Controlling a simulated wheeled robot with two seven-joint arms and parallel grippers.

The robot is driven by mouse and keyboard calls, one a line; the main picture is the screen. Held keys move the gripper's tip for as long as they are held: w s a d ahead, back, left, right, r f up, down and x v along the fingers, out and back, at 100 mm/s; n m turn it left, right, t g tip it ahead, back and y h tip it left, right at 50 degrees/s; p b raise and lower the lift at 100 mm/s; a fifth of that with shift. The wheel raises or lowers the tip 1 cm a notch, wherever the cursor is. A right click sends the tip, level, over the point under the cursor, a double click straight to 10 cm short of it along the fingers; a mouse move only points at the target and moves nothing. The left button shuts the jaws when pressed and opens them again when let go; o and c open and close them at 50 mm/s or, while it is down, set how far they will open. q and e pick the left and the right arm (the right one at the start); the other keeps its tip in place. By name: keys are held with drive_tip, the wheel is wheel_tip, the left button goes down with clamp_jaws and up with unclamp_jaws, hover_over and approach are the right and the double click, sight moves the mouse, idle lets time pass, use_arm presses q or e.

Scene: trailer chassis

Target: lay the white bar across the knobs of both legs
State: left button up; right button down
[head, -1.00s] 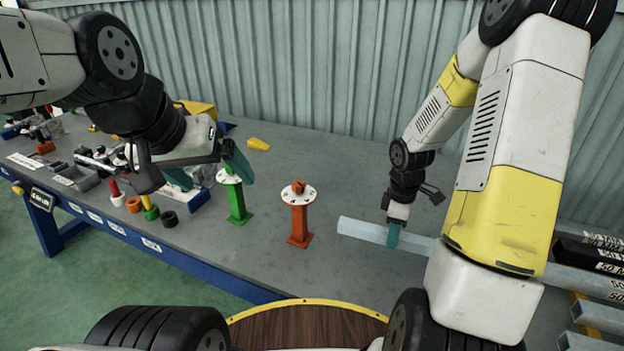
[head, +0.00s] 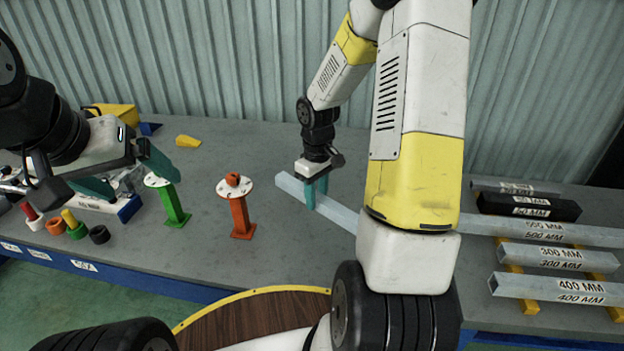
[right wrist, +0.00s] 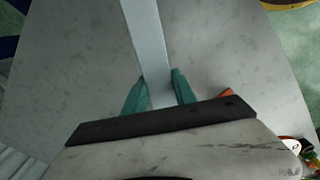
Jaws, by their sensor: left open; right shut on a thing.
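The green leg (head: 174,205) and the orange leg (head: 239,216) stand upright on the bench, each with a white disc on top. An orange knob (head: 232,178) sits on the orange leg's disc; the green leg's knob is hard to make out. My right gripper (head: 316,192) is shut on the white bar (head: 291,187), right of the orange leg and apart from it. The bar also shows between the teal fingers in the right wrist view (right wrist: 146,40). My arm hides its other end in the head view. My left gripper (head: 128,180) is open, one finger close to the green disc.
Labelled bars, among them a 300 MM bar (head: 556,257) and a 400 MM bar (head: 552,289), lie on yellow supports at right. Small coloured parts (head: 76,227) stand at left. The bench (head: 200,270) is clear around the orange leg.

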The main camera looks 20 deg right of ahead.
drive_tip(key=shift+w+a+f+m, duration=0.3)
drive_tip(key=shift+a+f+m, duration=0.25)
drive_tip(key=shift+m, duration=0.45)
drive_tip(key=shift+w+a+f+m, duration=0.35)
drive_tip(key=shift+a+m, duration=0.4)
drive_tip(key=shift+m, duration=0.25)
drive_tip(key=shift+w+a+f+m, duration=0.35)
drive_tip(key=shift+a+m, duration=0.3)
drive_tip(key=shift+m, duration=0.35)
drive_tip(key=shift+f, duration=0.1)
